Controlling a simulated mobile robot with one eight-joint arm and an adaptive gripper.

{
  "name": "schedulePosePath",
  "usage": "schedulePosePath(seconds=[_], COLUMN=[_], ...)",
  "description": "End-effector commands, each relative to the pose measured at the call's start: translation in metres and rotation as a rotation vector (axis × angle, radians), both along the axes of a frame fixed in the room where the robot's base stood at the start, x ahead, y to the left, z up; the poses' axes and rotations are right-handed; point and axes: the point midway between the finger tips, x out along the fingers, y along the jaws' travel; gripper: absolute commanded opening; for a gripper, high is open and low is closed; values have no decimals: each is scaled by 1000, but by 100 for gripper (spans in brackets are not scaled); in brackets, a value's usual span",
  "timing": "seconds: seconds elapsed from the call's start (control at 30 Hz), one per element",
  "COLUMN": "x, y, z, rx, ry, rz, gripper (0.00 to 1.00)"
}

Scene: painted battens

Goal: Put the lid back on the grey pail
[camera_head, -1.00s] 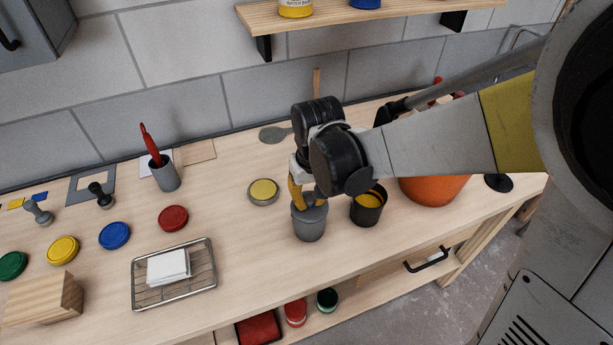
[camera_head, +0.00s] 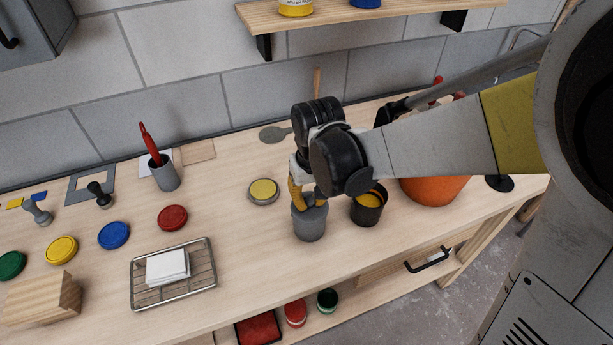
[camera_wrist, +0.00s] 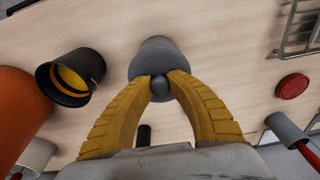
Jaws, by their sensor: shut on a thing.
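The grey pail (camera_head: 309,226) stands upright on the bench. It also shows in the wrist view (camera_wrist: 155,44), partly behind its lid. My gripper (camera_head: 309,199) is directly over the pail's top, with its yellow fingers pointing down. In the wrist view my gripper (camera_wrist: 160,86) is shut on the round dark knob of the grey lid (camera_wrist: 148,66). The lid is at the pail's mouth and roughly in line with it. I cannot tell whether it rests fully on the rim or is slightly above it.
A black pot with yellow paint (camera_head: 368,206) stands close to the pail's right, with an orange bucket (camera_head: 432,190) beyond. A yellow-topped tin (camera_head: 263,191) sits behind left. A wire rack (camera_head: 205,281) and a red lid (camera_head: 173,217) lie left. Bare bench lies in front of the pail.

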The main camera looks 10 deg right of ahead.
Motion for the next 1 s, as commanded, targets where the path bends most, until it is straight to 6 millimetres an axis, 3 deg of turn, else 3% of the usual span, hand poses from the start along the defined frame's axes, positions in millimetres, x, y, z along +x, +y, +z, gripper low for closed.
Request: schedulePosePath(seconds=[0.27,0.3,0.33,0.37,0.57,0.63,0.67,1.0], x=[0,0,0,0,0,0,0,0], y=[0,0,0,0,0,0,0,0], z=[0,0,0,0,0,0,0,2], rx=[0,0,0,0,0,0,0,0], ry=[0,0,0,0,0,0,0,0], rz=[0,0,0,0,0,0,0,0], gripper=[0,30,39,43,43,63,67,67])
